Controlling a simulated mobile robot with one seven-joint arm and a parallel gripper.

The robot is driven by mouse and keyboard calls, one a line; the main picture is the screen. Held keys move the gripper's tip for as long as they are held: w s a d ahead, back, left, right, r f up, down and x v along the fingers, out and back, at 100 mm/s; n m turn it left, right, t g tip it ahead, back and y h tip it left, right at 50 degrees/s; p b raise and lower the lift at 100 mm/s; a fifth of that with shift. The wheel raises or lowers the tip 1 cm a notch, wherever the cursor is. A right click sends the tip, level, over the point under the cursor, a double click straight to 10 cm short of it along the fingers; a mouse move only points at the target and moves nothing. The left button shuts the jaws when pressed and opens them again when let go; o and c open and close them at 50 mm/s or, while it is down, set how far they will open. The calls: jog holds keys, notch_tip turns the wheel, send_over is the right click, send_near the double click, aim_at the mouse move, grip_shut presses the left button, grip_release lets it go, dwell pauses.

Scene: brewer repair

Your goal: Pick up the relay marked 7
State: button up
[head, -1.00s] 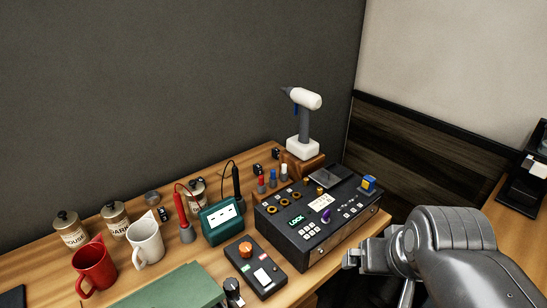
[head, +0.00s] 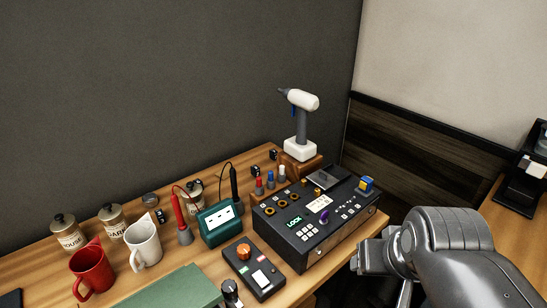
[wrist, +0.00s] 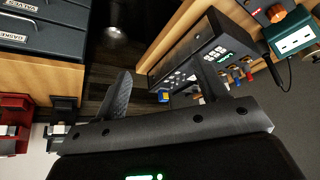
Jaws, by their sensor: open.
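No number 7 can be read in either view, so I cannot tell which thing is the relay marked 7. Small black blocks with pale marks stand on the wooden bench: one at the back (head: 273,155), one just left of it (head: 256,170), and one near the jars (head: 161,216). My gripper (head: 360,258) is at the bench's right front edge, beside the black control box (head: 300,240) and apart from the blocks. In the wrist view my gripper (wrist: 168,88) has its two fingers spread, with nothing between them.
A green meter (head: 220,222) with probes, a box with an orange knob (head: 244,252), red (head: 92,270) and white (head: 143,245) mugs and jars crowd the bench. A white tool (head: 300,100) stands at the back. Drawers (wrist: 45,35) show in the wrist view.

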jog(key=shift+c, duration=0.9)
